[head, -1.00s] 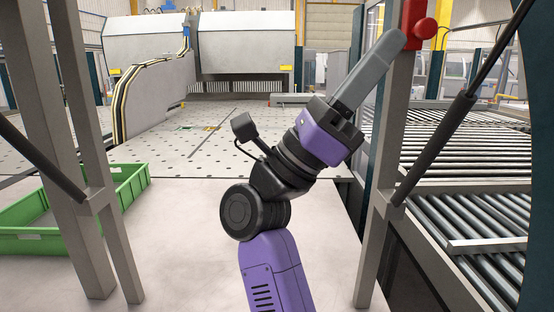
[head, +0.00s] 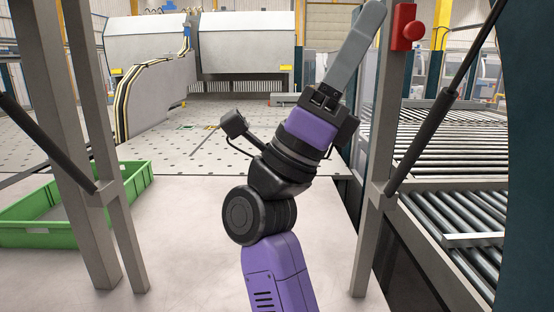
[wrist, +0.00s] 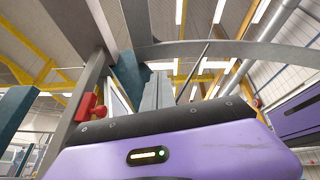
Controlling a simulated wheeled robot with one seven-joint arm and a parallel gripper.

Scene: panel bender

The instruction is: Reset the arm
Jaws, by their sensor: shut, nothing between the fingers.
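My gripper (head: 372,12) is on the purple and black arm, with its long grey fingers pressed together, pointing up and to the right in the head view. It holds nothing. In the head view the fingers stand just left of the red box with a round button, on the right grey post. In the wrist view my gripper (wrist: 160,80) points up toward the roof, its fingers close together beyond the black and purple hand.
The red button box (head: 406,27) is close to my gripper; it also shows in the wrist view (wrist: 88,106). Grey posts (head: 372,240) stand on both sides. A green crate (head: 140,183) is at left. A roller conveyor (head: 455,228) runs at right. A perforated table (head: 190,150) lies ahead.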

